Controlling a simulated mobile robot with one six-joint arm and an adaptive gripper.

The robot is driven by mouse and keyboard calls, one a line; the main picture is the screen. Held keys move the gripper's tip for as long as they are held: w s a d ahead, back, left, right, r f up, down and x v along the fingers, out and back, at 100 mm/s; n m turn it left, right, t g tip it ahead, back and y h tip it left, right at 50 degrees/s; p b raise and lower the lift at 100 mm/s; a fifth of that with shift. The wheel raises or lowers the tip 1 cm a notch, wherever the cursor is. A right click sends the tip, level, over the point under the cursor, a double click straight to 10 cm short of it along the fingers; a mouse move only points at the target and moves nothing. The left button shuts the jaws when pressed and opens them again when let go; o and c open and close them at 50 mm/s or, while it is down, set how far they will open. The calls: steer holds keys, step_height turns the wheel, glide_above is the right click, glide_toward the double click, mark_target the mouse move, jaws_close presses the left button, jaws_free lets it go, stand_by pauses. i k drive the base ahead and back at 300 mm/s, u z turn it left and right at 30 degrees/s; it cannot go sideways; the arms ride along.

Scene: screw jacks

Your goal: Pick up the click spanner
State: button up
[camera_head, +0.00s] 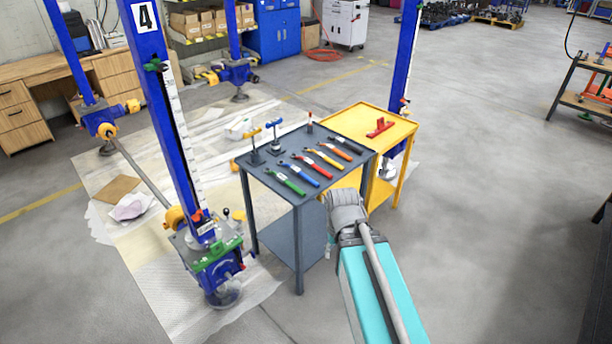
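Several spanner-like tools lie side by side on the dark grey table (262,180) in the middle of the view. From front left to back right their handles are green (291,185), blue (310,179), red (323,169), yellow (326,159) and orange (339,149). I cannot tell at this size which is the click spanner. My turquoise arm with its grey joint reaches up from the bottom, right of the table's front corner. The gripper's fingers are not visible. No tool is seen off the table.
Upright tools with yellow (252,135), blue (275,126) and red (310,118) tops stand along the table's back. A yellow trolley (398,125) bearing a red item (380,127) adjoins it. Blue jack columns (172,120) stand left and behind.

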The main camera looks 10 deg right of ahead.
mark_target(297, 171)
steer(key=u, duration=0.1)
steer(key=i, duration=0.95)
steer(key=z, duration=0.05)
